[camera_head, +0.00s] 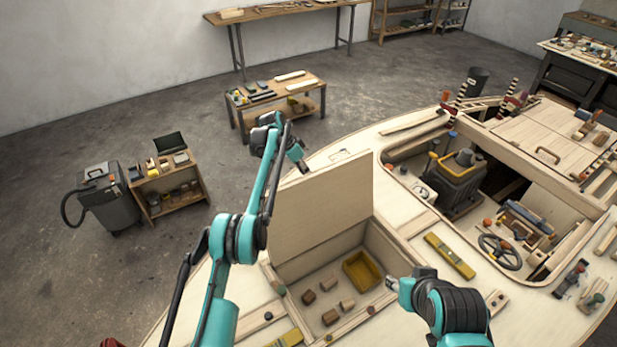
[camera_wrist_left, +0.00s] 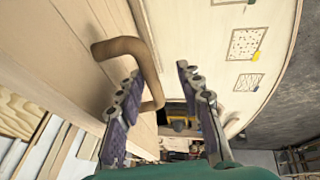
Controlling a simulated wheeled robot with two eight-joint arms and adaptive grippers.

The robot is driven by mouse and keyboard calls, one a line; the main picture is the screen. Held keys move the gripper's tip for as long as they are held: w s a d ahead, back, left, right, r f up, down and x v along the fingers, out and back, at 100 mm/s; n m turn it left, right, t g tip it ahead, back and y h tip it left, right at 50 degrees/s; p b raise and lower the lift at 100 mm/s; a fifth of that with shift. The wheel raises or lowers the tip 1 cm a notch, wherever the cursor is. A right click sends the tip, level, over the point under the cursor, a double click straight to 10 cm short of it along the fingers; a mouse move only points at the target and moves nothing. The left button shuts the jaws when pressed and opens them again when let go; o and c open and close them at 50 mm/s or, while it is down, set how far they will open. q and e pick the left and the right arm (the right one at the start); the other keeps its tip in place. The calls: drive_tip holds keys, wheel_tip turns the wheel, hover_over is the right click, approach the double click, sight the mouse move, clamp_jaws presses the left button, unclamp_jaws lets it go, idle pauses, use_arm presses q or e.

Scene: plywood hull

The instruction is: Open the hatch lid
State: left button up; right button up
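The hatch lid (camera_head: 322,208) is a pale plywood panel. It stands raised and steeply tilted along the far edge of the open compartment. My left gripper (camera_head: 304,168) is at the lid's top edge, its fingertips partly hidden in the head view. In the left wrist view, a brown curved handle (camera_wrist_left: 128,46) sits on a pale wood panel. The open fingers of my left gripper (camera_wrist_left: 163,110) are apart, with one leg of the handle seen between them; contact is unclear. My right gripper (camera_head: 391,284) is low at the compartment's right edge; its finger opening is too small to judge.
The open compartment holds a yellow bin (camera_head: 361,271) and several wooden blocks. A yellow level (camera_head: 450,255) lies on the deck to the right, near the cockpit with a steering wheel (camera_head: 499,251). A tool cart (camera_head: 168,180) stands on the floor at left.

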use_arm(q)
drive_tip(key=v, duration=0.6)
